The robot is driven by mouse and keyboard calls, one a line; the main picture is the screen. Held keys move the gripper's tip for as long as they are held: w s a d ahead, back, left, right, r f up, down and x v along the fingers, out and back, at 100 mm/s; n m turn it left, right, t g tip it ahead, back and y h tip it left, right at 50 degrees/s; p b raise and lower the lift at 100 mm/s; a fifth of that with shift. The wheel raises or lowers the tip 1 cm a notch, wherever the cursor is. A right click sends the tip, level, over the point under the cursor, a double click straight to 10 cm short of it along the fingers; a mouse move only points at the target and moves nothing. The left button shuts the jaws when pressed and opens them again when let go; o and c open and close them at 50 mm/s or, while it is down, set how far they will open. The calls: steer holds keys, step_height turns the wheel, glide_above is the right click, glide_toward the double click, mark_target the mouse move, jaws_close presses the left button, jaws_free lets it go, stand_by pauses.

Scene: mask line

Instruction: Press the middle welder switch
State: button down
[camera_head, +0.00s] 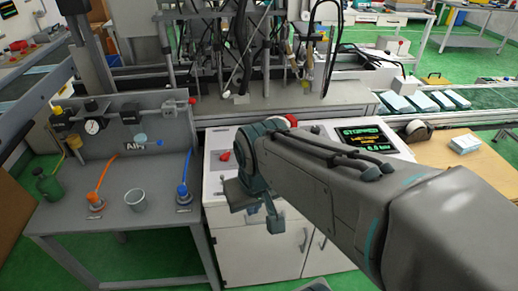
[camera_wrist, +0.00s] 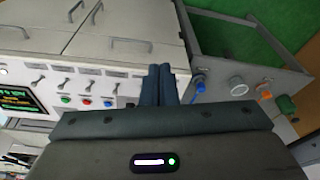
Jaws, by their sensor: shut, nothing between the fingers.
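The white control cabinet (camera_head: 212,215) stands in front of me, with its panel partly hidden by my arm. In the wrist view, a row of several small lever switches shows on its panel; one lever (camera_wrist: 64,83) sits near the middle of the visible row, above green, red and blue buttons (camera_wrist: 87,101). The labels are too small to read, so I cannot tell which is the middle welder switch. My gripper (camera_head: 274,218) is over the cabinet's front left area. Its fingers (camera_wrist: 159,72) are shut together and empty, right of the switch row and apart from it in the wrist view.
A screen (camera_head: 375,140) reading STOPPED is on the cabinet's right. A red knob (camera_head: 224,155) is at its left. The grey bench (camera_head: 160,225) on the left holds a cup (camera_head: 135,200), blue and orange hose fittings and a green bottle (camera_head: 47,184). Machinery stands behind.

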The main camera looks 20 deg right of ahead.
steer(key=w+d+f+m+t, duration=0.1)
steer(key=w+d+f+m, duration=0.2)
steer(key=d, duration=0.6)
steer(key=w+d+f+m+y, duration=0.1)
steer(key=w+d+f+m, duration=0.2)
steer(key=w+d+m, duration=0.4)
steer(key=d+m, duration=0.2)
steer(key=m, duration=0.1)
steer(key=shift+w+d+f+t, duration=0.3)
steer(key=shift+w+t, duration=0.1)
steer(key=w+f, duration=0.2)
steer(key=f, duration=0.1)
steer(key=w+a+f, duration=0.1)
steer(key=w+f, duration=0.1)
steer(key=f, duration=0.1)
steer(key=w+a+f, duration=0.1)
steer(key=w+f, duration=0.1)
steer(key=shift+w+f, duration=0.3)
steer(key=shift+f, duration=0.1)
steer(key=shift+w+a, duration=0.15)
steer(key=shift+w, duration=0.4)
steer(key=shift+w+r+p, duration=0.1)
steer(key=shift+r+p, duration=0.15)
steer(key=shift+p, duration=0.75)
